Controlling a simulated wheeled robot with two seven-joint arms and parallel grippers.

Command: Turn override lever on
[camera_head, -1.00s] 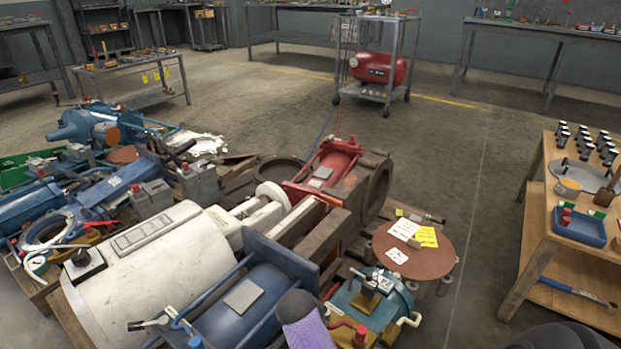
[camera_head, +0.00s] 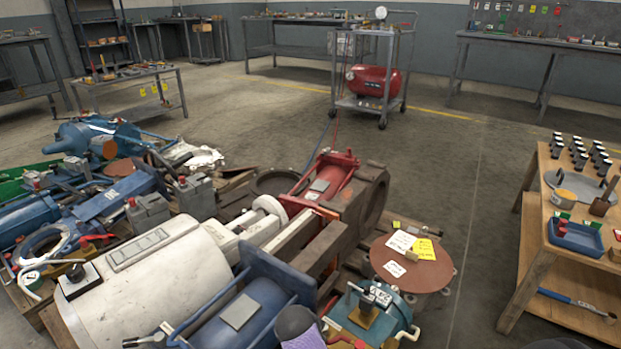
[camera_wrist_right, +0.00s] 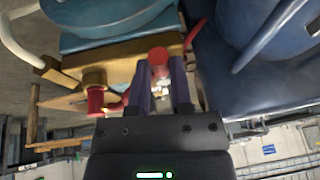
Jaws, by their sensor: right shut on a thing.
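A teal machine unit with a brass-coloured base (camera_head: 368,316) stands at the front of the pallet lot, below the round brown plate. A label on its top is too small to read. In the right wrist view, its brass-coloured flange (camera_wrist_right: 120,72) and a red knob (camera_wrist_right: 158,56) are close up. My right gripper (camera_wrist_right: 162,75) is shut on the red knob, with one finger on each side. The lever below the knob is mostly hidden by the fingers. A second red fitting (camera_wrist_right: 96,100) sits to the left, apart from the fingers. My left gripper is not in view.
A blue motor-like unit (camera_head: 240,312) lies directly left of the teal unit. The round brown plate (camera_head: 428,272) with paper tags is behind it. A wooden bench (camera_head: 545,240) stands at right. Open floor lies between the bench and the pallets.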

